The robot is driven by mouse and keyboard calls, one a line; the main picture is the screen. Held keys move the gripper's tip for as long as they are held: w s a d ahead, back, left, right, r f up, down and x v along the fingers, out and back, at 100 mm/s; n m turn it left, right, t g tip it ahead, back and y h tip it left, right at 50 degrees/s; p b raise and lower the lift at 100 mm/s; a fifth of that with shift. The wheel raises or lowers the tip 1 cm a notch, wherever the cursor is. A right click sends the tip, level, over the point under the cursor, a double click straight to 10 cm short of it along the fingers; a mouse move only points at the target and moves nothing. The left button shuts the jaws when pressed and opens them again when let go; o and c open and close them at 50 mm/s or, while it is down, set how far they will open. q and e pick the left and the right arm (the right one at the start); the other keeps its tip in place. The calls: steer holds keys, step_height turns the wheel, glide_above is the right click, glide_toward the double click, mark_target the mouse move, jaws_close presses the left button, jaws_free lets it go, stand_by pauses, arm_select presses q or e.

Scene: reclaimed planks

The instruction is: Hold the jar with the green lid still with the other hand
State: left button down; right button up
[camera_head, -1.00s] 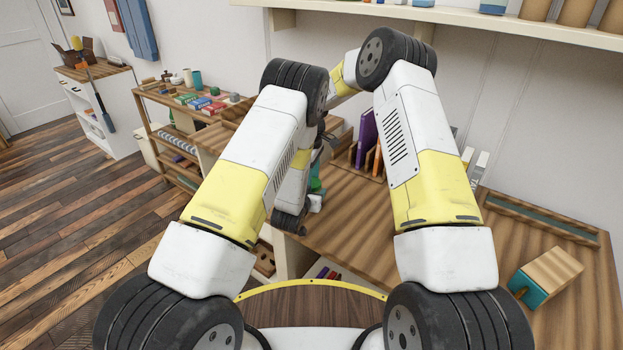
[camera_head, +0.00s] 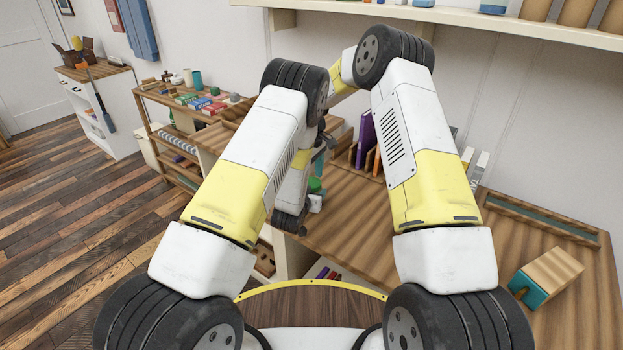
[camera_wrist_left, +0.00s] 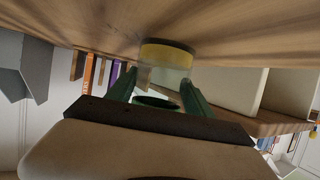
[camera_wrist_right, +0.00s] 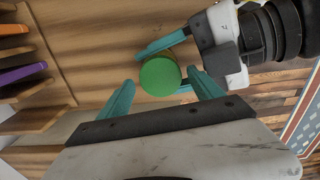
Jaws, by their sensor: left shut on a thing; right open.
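The jar with the green lid stands on the wooden worktop. Its round green lid (camera_wrist_right: 160,76) fills the middle of the right wrist view, and the lid also shows in the head view (camera_head: 315,185). In the left wrist view the clear jar with a yellow band (camera_wrist_left: 166,56) sits between the fingers of my left gripper (camera_wrist_left: 155,92), which is shut on it from the side. My right gripper (camera_wrist_right: 163,93) is open and empty above the jar, pointing down, with the lid between its fingers in the picture. Contact with the lid cannot be seen.
A rack with upright books (camera_head: 366,140) stands behind the jar. A wood-and-teal block (camera_head: 546,276) lies at the right of the worktop, near a long shallow tray (camera_head: 540,215). The worktop between them is largely clear. A shelf (camera_head: 450,20) runs above.

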steer(key=shift+r, duration=1.95)
steer(key=shift+c, duration=1.1)
steer(key=shift+r, duration=0.2)
steer(key=shift+c, duration=0.3)
step_height(320, 180, up, 3)
steer(key=n, duration=0.3)
steer(key=shift+f, duration=0.15)
steer(key=shift+f, duration=0.1)
steer(key=shift+f, duration=3.95)
